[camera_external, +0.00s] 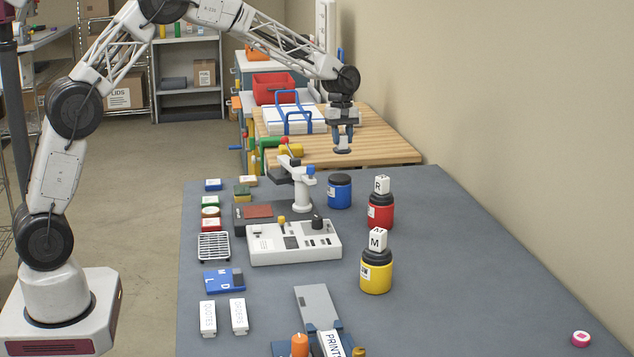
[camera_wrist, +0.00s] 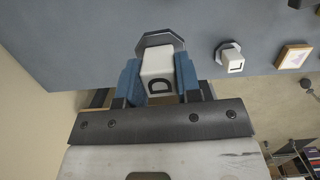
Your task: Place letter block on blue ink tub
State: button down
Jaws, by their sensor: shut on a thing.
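My gripper (camera_external: 343,140) is in the air above the blue ink tub (camera_external: 340,190), with a clear gap below it. The tub has a dark lid with nothing on it. In the wrist view my gripper (camera_wrist: 160,82) is shut on a white letter block (camera_wrist: 158,68) marked D, between blue fingers. A dark grey eight-sided piece (camera_wrist: 160,40) shows just beyond the block; I cannot tell whether it belongs to it.
A red tub (camera_external: 380,213) bearing an R block (camera_external: 382,185) stands right of the blue tub. A yellow tub (camera_external: 376,276) bearing an M block (camera_external: 377,240) is nearer. A white lever press (camera_external: 302,195) stands close on the left. The table's right side is mostly clear.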

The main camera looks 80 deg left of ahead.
jog(key=s+d+r, duration=0.3)
jog(key=d+r, duration=0.3)
jog(key=d, duration=0.5)
jog(key=shift+s+d+r+m, duration=0.2)
jog(key=shift+d+r+m, duration=0.1)
jog(key=shift+d+r, duration=0.1)
jog(key=shift+f, duration=0.1)
send_near(340, 178)
jog(key=shift+w+d+r, duration=0.1)
jog(key=shift+d+r, duration=0.1)
jog(key=shift+d, duration=0.05)
jog(key=shift+f, duration=0.15)
jog(key=shift+f, duration=2.35)
jog(key=shift+f, duration=0.1)
jog(key=c, duration=0.8)
grip_release()
jog(key=shift+f, duration=0.1)
